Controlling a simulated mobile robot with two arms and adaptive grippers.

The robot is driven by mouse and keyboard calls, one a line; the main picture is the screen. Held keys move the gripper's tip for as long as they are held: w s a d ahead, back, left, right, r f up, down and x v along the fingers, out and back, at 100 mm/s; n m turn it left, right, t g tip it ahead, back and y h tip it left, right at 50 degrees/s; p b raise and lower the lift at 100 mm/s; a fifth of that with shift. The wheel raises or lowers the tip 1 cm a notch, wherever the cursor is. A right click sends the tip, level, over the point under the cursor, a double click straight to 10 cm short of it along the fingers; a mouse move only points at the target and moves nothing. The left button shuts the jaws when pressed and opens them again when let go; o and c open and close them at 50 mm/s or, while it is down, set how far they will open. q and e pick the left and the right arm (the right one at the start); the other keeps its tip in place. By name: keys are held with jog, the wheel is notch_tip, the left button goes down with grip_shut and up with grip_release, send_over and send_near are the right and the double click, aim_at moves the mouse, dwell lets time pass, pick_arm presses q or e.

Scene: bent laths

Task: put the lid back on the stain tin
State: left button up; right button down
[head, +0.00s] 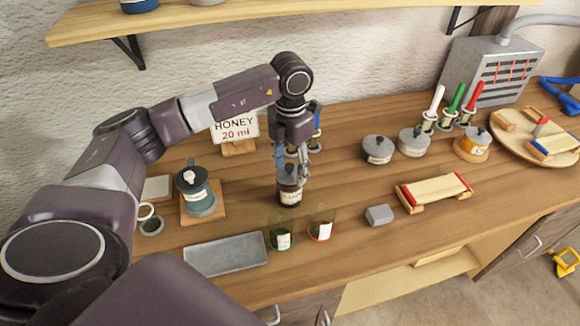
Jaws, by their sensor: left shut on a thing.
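A dark tin (289,197) with a pale label stands on the bench near the middle; its label is too small to read. A grey lid (289,173) is at the top of this tin, level with its mouth; I cannot tell whether it is fully seated. My left gripper (291,166) points down from above, its fingers on either side of the lid's top and shut on the lid. The fingers partly hide the lid. My right gripper is not in view.
Two glass jars (281,236) (321,224) stand close in front, beside a grey tray (225,254). A teal pot (196,190) stands left. Grey-lidded tins (377,151) (413,143) and a clamped lath (434,190) are right. A honey sign (236,128) stands behind.

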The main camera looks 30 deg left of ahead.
pick_arm(q)
jog(key=o, duration=1.4)
jog(key=shift+o, duration=0.2)
jog(key=shift+r, duration=0.2)
jog(key=shift+r+p, duration=2.15)
jog(key=shift+r, duration=1.2)
grip_shut()
